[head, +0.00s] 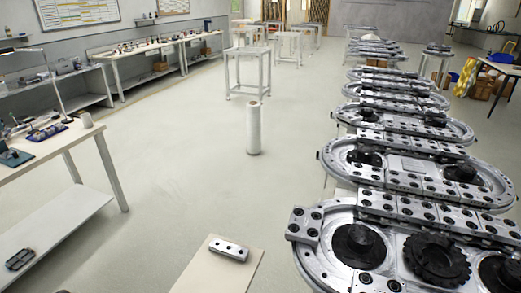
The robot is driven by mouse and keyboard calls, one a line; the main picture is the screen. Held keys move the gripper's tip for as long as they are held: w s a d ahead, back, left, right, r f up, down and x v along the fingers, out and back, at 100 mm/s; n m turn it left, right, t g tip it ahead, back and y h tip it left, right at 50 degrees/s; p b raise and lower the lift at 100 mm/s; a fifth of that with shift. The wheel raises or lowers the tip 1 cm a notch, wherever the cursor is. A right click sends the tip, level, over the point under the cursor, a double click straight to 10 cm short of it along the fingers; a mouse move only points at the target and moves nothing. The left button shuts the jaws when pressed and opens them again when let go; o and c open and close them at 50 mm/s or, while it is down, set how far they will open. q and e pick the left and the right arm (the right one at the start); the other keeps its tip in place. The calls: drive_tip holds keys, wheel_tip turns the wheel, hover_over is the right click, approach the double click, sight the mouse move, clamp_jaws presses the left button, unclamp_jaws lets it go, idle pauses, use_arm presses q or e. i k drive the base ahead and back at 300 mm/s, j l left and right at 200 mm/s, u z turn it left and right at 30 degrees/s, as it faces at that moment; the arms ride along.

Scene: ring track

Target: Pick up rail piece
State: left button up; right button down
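A short silver rail piece (229,249) with dark holes lies flat on a small pale board or table top (217,270) at the bottom centre of the head view. Similar silver rail pieces (425,212) sit in a row across the nearest oval ring track (325,262) at the right. One block (305,224) sits at that track's left end. Neither of my grippers shows in the head view.
More oval ring tracks (360,152) stand in a line going back on the right. A white bench (45,145) with small parts stands at the left. A white cylinder (253,128) stands on the floor in the middle. Open floor lies around it.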

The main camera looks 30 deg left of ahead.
sight(223, 247)
drive_tip(key=u, duration=1.35)
